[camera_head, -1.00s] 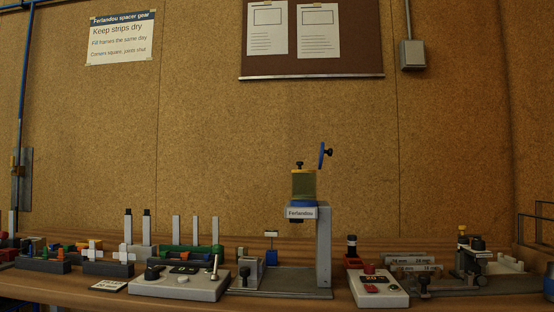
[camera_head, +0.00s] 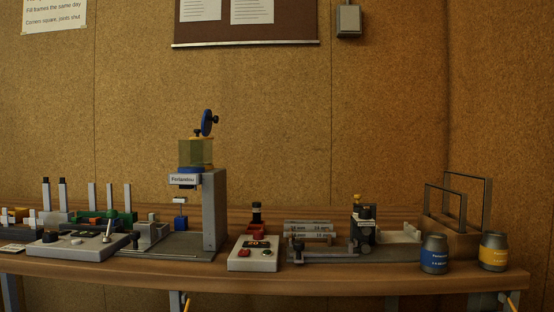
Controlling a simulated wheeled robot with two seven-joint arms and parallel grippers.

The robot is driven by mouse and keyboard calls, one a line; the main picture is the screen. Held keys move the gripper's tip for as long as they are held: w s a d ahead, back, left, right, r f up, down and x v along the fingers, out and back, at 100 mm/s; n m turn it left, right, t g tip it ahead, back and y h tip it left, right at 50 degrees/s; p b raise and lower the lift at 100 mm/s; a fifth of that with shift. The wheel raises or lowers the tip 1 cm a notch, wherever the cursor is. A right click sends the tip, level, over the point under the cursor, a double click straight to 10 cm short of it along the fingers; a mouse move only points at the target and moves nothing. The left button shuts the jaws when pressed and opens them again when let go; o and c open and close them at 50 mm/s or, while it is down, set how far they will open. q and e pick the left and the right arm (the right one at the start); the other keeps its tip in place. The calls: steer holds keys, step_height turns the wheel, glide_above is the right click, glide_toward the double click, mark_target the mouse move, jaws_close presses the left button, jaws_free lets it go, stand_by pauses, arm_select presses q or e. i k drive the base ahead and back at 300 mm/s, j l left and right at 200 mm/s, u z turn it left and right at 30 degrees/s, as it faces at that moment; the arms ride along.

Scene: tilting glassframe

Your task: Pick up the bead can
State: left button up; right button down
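Two small dark grey cans stand upright at the right end of the wooden bench (camera_head: 340,281). One can (camera_head: 434,254) has a blue label band. The other can (camera_head: 493,252) has a yellow label band and stands to its right, near the bench's right end. The label print is too small to read surely, so I cannot tell which one is the bead can. Neither of my grippers shows in the head view.
A filling stand (camera_head: 214,212) with a clear hopper stands left of centre. A white control box (camera_head: 253,253) and a clamp fixture (camera_head: 365,240) are between it and the cans. Thin dark frames (camera_head: 466,200) stand in a wooden rack behind the cans. Bench front near the cans is clear.

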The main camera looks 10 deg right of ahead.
mark_target(434, 256)
steer(key=z, duration=1.4)
steer(key=j+u, duration=0.1)
steer(key=u, duration=0.35)
steer(key=j+u, duration=0.15)
steer(key=u, duration=0.35)
steer(key=j+u, duration=0.1)
steer(key=u, duration=0.35)
steer(key=k+z, duration=0.15)
steer(key=z, duration=1.35)
